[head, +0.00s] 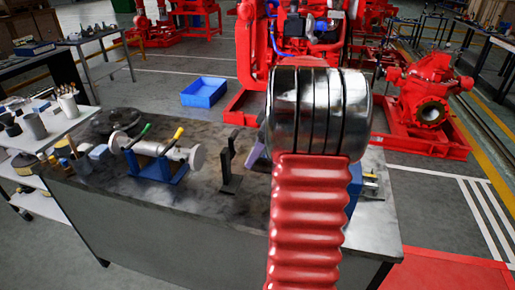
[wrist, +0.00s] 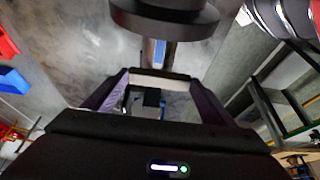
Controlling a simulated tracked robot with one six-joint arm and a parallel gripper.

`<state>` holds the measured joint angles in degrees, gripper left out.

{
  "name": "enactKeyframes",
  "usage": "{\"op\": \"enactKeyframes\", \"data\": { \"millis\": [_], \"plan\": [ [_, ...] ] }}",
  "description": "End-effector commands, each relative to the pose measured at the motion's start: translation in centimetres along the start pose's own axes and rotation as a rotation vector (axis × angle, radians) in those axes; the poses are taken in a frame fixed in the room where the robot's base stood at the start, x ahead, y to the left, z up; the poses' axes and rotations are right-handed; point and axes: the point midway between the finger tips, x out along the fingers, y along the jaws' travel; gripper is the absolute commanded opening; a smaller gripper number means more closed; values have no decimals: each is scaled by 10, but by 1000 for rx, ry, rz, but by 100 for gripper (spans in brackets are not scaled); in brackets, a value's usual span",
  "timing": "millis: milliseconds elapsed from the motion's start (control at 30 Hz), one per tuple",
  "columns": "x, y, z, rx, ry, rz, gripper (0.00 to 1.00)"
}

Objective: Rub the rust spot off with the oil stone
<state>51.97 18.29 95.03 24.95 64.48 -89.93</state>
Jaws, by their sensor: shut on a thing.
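My gripper (wrist: 160,78) shows in the wrist view, its two purple fingers spread around a pale, narrow bar, the oil stone (wrist: 160,73), held across the fingertips. Just beyond the stone are a narrow blue-grey strip and a dark round disc (wrist: 165,18); I cannot tell whether the stone touches either. In the head view my red arm hides most of the gripper; only a bit of purple finger shows beside a black stand (head: 231,165). A metal shaft (head: 172,151) with a round end flange lies in blue supports on the workbench. I cannot make out the rust spot.
The grey workbench (head: 130,215) also carries a dark round part (head: 115,120) and clamps with green and yellow handles. A side table with cups stands left. A blue bin (head: 204,92) sits on the floor behind. A red pump (head: 430,100) stands at right.

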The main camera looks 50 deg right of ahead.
Motion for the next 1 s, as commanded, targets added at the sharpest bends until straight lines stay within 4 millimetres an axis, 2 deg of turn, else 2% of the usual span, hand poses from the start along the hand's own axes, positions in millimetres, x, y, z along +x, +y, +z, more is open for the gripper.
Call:
{"op": "enactKeyframes", "data": {
  "millis": [467,1000],
  "plan": [
    [-1,-4,0,0,0,1,60],
    [-33,-4,-14,0,1,1,60]
  ]
}}
